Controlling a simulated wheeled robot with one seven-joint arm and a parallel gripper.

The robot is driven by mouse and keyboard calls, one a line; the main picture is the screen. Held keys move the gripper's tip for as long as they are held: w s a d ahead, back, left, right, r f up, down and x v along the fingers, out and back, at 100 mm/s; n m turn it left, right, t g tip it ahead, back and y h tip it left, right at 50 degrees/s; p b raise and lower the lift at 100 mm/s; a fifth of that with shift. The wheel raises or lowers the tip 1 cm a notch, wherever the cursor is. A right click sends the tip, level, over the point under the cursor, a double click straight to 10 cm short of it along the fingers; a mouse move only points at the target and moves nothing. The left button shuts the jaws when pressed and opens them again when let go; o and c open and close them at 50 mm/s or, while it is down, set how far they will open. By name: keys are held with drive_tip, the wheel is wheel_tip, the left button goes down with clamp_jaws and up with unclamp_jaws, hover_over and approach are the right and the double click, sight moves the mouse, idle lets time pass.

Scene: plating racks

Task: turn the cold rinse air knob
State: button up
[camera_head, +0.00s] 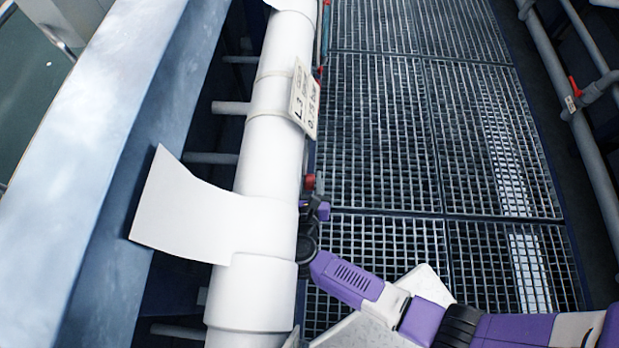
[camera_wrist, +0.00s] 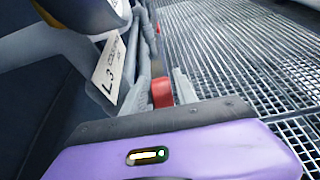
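A small red knob (camera_head: 310,182) sits at the right side of the large white pipe (camera_head: 272,160) in the head view. In the wrist view a red part (camera_wrist: 162,92), which looks like the same knob, shows just beyond the purple gripper body. My gripper (camera_head: 313,205) is right at the knob, beside the pipe. I cannot tell whether it touches the knob.
A curved white sheet-like piece (camera_head: 185,210) sticks out left from the pipe. A pale metal wall (camera_head: 110,140) runs along the left. Metal grating (camera_head: 390,130) covers the floor at the right. Another pipe with a red handle (camera_head: 574,86) stands at the far right.

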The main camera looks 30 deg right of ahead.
clamp_jaws()
drive_tip(key=shift+f+b, duration=0.15)
drive_tip(key=shift+b, duration=0.35)
drive_tip(key=shift+s+f+t+h+b, duration=0.1)
drive_tip(key=shift+f+t+h+b, duration=0.2)
drive_tip(key=shift+b, duration=0.7)
drive_tip(key=t+b, duration=0.1)
drive_tip(key=b, duration=0.2)
drive_tip(key=h+b, duration=0.1)
drive_tip(key=b, duration=0.2)
drive_tip(key=shift+s+a+f+t, duration=0.1)
drive_tip(key=shift+s+f+t, duration=0.05)
drive_tip(key=shift+t, duration=0.25)
drive_tip(key=t+b, duration=0.1)
drive_tip(key=b, duration=0.2)
drive_tip(key=t+h+b, duration=0.1)
drive_tip(key=b, duration=0.2)
drive_tip(key=shift+s+a+h, duration=0.15)
drive_tip(key=shift+h, duration=0.15)
drive_tip(key=shift+r+b, duration=0.2)
drive_tip(key=shift+b, duration=0.45)
drive_tip(key=shift+r+t+h+b, duration=0.3)
drive_tip(key=shift+t+b, duration=0.1)
drive_tip(key=shift+b, duration=0.4)
